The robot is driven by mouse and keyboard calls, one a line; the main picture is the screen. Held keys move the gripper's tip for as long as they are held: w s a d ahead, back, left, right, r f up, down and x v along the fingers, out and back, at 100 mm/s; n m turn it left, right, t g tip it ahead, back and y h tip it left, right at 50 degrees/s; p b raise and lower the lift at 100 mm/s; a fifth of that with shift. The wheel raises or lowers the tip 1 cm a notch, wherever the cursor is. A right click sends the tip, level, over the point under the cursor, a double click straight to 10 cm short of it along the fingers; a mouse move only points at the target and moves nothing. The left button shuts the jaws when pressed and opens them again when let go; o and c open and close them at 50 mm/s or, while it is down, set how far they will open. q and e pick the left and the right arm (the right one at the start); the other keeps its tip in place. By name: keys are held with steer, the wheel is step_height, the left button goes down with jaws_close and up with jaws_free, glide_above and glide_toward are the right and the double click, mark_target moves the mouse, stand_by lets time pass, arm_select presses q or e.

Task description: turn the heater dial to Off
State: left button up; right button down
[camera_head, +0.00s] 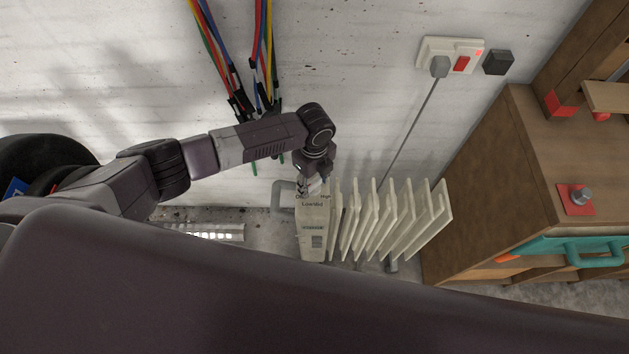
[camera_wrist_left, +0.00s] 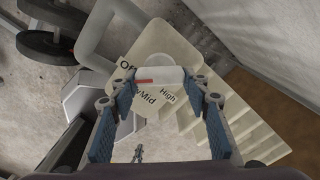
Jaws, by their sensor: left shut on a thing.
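The off-white heater (camera_head: 313,245) stands on the floor by the wall, its control panel facing up and its fins to the right. My left gripper (camera_head: 314,188) reaches down onto this panel. In the left wrist view, the dial (camera_wrist_left: 172,74) is a pale bar with a red mark at its left end. My left gripper (camera_wrist_left: 160,88) is shut on the dial, one finger on each side. The red mark lies between the printed "Off" and "Mid"; "High" is farther right. The fingers hide part of the panel. My right gripper is out of view.
A cord runs from the heater up to a wall socket (camera_head: 437,48) with a red switch. Coloured cables (camera_head: 262,50) hang on the wall above my left arm. A wooden workbench (camera_head: 480,190) stands close on the right.

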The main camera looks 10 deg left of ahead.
arm_select(q)
steer(key=shift+s+m, duration=0.1)
steer(key=shift+m, duration=1.1)
steer(key=o, duration=1.2)
steer(key=shift+c, duration=0.2)
